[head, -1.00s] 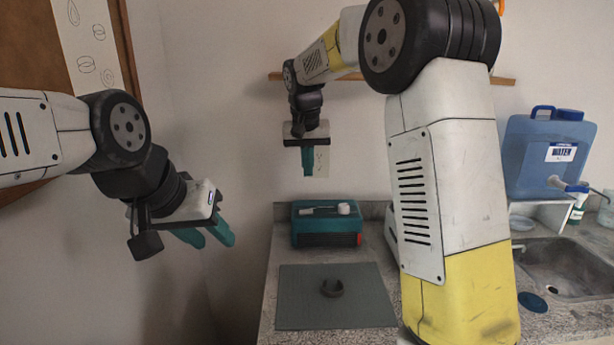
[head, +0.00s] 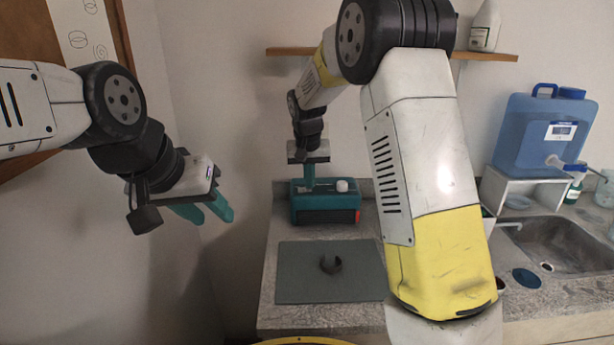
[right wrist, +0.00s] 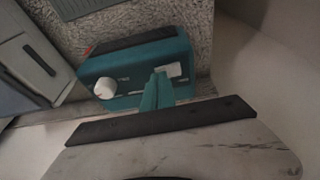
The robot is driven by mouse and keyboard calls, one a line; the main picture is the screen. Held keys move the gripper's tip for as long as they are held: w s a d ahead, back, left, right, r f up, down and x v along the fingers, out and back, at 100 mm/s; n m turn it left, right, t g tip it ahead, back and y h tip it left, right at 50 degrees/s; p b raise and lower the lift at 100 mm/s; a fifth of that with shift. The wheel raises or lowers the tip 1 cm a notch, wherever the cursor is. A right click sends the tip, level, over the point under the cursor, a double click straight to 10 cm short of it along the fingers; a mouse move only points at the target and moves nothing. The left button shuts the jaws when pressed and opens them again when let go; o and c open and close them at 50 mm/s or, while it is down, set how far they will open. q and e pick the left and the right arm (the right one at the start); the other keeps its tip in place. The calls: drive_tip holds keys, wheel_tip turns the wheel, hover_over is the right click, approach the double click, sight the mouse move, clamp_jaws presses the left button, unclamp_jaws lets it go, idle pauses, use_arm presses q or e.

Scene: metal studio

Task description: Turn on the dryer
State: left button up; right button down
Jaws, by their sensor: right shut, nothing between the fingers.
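The dryer is a teal box (head: 326,204) on the counter against the back wall, with a dark front and a red patch at its front right. Its top has a white round knob (head: 342,185), also seen in the right wrist view (right wrist: 105,88). A small white piece (right wrist: 174,70), perhaps a switch, lies on the top beside my right fingertips. My right gripper (head: 309,183) points down over the top's left part, shut and empty; I cannot tell whether it touches. In the right wrist view its fingers (right wrist: 158,90) are together. My left gripper (head: 207,210) is open and empty, left of the counter.
My right arm crosses the counter's middle. A sink (head: 560,250) and a blue water container (head: 535,135) are at the right. A wooden shelf (head: 285,51) hangs above.

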drive_tip(key=shift+d+f+y, duration=0.1)
drive_tip(key=shift+f+y, duration=0.15)
drive_tip(key=shift+y, duration=0.05)
drive_tip(key=shift+a, duration=0.2)
drive_tip(key=shift+a+r, duration=0.3)
drive_tip(key=shift+a, duration=0.35)
